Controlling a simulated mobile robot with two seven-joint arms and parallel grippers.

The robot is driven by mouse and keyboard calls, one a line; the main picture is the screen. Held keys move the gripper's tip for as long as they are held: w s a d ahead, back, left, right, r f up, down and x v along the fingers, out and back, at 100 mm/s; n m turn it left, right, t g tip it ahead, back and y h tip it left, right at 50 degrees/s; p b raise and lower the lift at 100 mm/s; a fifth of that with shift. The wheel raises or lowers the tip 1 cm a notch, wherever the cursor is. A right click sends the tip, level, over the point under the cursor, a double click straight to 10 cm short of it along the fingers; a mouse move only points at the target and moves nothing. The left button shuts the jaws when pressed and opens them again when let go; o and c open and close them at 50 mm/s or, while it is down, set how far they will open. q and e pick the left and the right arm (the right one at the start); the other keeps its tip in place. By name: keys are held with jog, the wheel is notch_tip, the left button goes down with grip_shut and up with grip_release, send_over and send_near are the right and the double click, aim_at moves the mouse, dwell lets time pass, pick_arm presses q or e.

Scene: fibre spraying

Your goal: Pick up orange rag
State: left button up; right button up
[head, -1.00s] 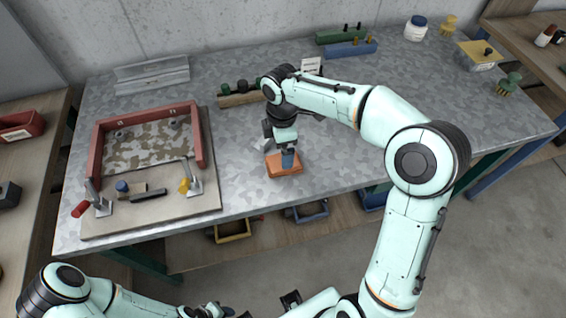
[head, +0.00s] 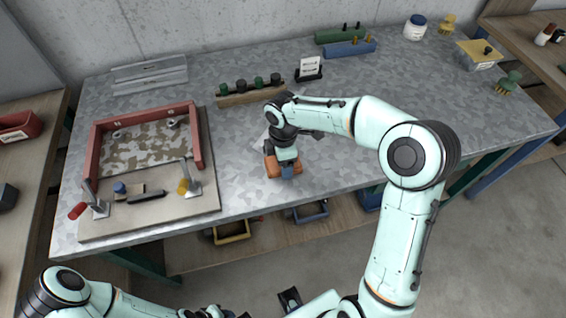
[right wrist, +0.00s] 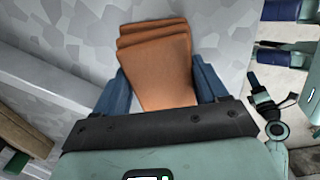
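The folded orange rag (head: 272,168) lies on the grey metal table near its front edge. My right gripper (head: 287,172) points down over it and covers its middle. In the right wrist view the rag (right wrist: 158,55) shows as a stack of folded layers between the two blue fingers of my right gripper (right wrist: 160,75). My left gripper (head: 208,313) is low at the bottom edge of the head view, away from the table and partly cut off.
A red-framed mould (head: 200,135) on a board stands left of the rag, with clamps and a roller. Behind are a wooden rack (head: 235,99) with dark knobs and a small sign (head: 310,68). Bins (head: 232,236) sit on the shelf below. Table right of the rag is clear.

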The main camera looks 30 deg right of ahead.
jog(key=c, duration=0.4)
jog(key=shift+r, duration=0.15)
pick_arm(q)
jog(key=w+r+p, duration=0.1)
jog(key=r+p, duration=0.1)
jog(key=w+r+p, duration=0.1)
jog(key=r, duration=0.1)
jog(key=shift+w, duration=0.35)
pick_arm(e)
notch_tip(320, 180, up, 20)
jog(key=shift+f, duration=0.1)
